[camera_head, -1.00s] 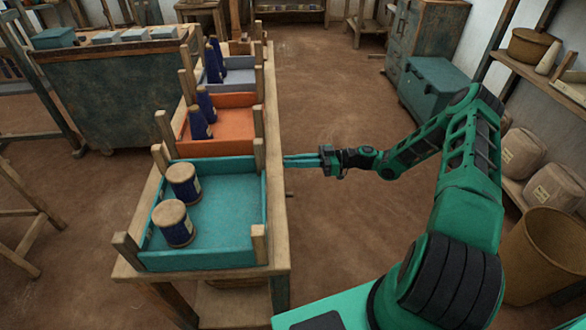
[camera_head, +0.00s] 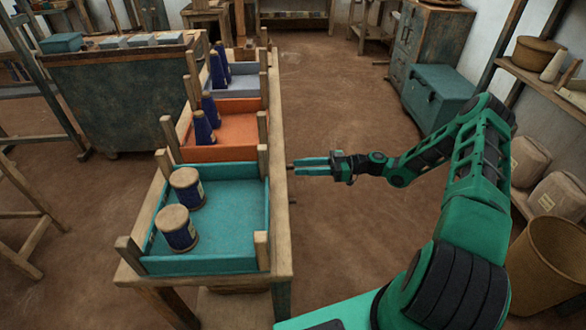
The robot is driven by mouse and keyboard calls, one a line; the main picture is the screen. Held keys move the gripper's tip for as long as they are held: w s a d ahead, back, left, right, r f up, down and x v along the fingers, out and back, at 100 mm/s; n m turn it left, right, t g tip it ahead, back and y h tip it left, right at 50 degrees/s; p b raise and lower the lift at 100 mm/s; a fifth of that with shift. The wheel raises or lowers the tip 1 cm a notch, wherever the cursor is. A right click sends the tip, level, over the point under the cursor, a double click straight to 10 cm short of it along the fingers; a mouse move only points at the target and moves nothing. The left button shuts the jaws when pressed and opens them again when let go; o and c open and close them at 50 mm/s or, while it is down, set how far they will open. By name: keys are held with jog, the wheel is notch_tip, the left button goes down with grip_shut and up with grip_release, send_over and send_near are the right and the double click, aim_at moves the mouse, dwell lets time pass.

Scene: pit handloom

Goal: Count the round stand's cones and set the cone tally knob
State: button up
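No round stand is recognisable in view. Two dark blue cones (camera_head: 206,118) stand in the orange tray, at its left side. More dark blue cones (camera_head: 219,68) stand in the grey tray behind it. My gripper (camera_head: 296,166) is just right of the long table's right edge, pointing left, with a narrow gap between its green fingers and nothing seen between them. A small dark stub (camera_head: 290,166) shows at the table edge by the fingertips; I cannot tell if they touch. Another small stub (camera_head: 293,201) is nearer along that edge. No tally markings are readable.
The teal tray (camera_head: 235,215) in front holds two wood-ended blue spools (camera_head: 178,228). The orange tray (camera_head: 236,143) and grey tray (camera_head: 247,78) follow behind, between wooden posts. A teal chest (camera_head: 437,93) and shelves stand right. The brown floor between is clear.

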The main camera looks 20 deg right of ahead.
jog(key=v, duration=0.8)
jog(key=shift+d, duration=0.25)
